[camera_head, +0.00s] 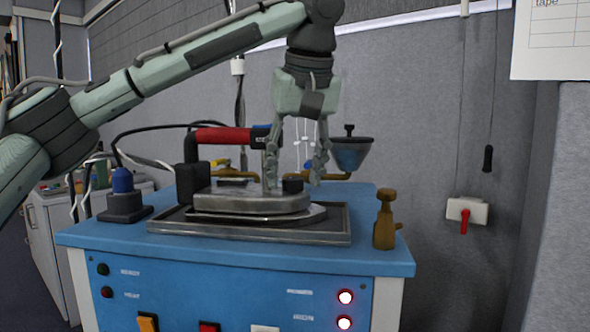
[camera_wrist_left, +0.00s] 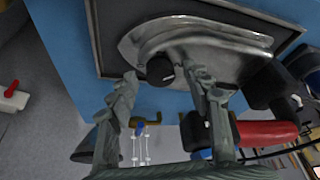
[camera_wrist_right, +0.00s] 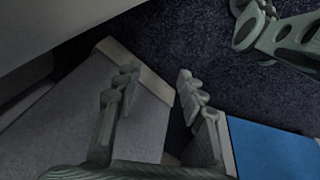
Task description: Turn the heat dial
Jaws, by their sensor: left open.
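A steam iron with a metal body (camera_head: 250,203) and a red handle (camera_head: 220,137) rests on a dark framed pad on the blue table. The heat dial, a small black round knob (camera_head: 292,185), sits on top of the iron. It also shows in the left wrist view as a black knob (camera_wrist_left: 160,70) with a light mark. My left gripper (camera_head: 296,178) points down over the iron, open, its fingertips on either side of the dial; I cannot tell if they touch it. In the right wrist view, my right gripper (camera_wrist_right: 158,74) is open and empty, away from the iron.
The dark pad (camera_head: 330,232) has a raised frame. A brown spray bottle (camera_head: 385,222) stands at the table's right edge, and a blue-topped object (camera_head: 123,184) stands at the left. A blue funnel (camera_head: 350,154) is behind the iron. The tabletop's front strip is clear.

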